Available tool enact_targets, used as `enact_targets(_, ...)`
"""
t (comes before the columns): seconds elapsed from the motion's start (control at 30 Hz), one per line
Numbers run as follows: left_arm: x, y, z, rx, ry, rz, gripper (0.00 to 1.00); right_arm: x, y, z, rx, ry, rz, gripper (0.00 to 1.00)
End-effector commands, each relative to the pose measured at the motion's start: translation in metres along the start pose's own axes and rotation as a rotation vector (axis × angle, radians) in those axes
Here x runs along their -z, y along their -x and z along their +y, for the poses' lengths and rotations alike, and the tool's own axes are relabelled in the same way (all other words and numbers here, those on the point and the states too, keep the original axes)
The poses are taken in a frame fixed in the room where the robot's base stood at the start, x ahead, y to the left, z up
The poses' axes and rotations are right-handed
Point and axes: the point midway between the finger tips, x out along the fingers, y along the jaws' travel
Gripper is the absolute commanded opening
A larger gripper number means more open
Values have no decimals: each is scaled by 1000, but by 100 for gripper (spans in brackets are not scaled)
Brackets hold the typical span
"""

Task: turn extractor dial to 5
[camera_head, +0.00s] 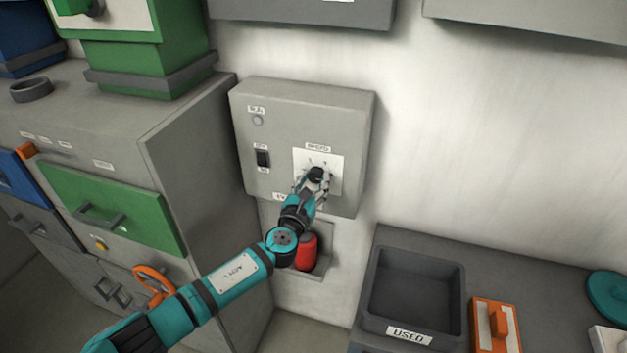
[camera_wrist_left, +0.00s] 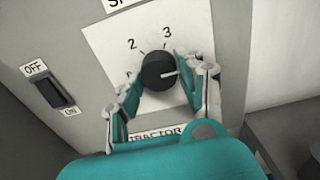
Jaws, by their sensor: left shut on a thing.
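The extractor box (camera_head: 260,180) is a grey wall panel with a white plate labelled for speed. The black round dial (camera_head: 316,174) sits on that plate. In the left wrist view the dial (camera_wrist_left: 159,70) shows a white pointer line aimed to the right, below the mark 3. The numbers 2 and 3 are readable; the marks to the right are hidden by a finger. My left gripper (camera_head: 316,184) is shut on the dial, with teal-padded fingers (camera_wrist_left: 158,88) on both sides of it. My right gripper is not in view.
An OFF/ON rocker switch (camera_wrist_left: 54,91) is left of the dial on the box. A red cylinder (camera_head: 306,252) stands in a wall recess below. A dark bin labelled USED (camera_head: 458,290) and an orange-framed item (camera_head: 495,325) are on the counter at right. A grey cabinet (camera_head: 190,130) stands left.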

Motion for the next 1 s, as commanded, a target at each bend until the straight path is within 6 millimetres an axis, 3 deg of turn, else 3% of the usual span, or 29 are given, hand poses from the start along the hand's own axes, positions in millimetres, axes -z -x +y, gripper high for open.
enact_targets(0.4,5,1,0,2,-12,7,6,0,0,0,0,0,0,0)
enact_targets(0.43,5,1,0,2,-12,7,40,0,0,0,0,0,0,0)
enact_targets(0.6,3,1,0,1,-10,5,60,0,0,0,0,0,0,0)
enact_targets(1.0,2,9,0,1,-7,3,60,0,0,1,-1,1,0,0)
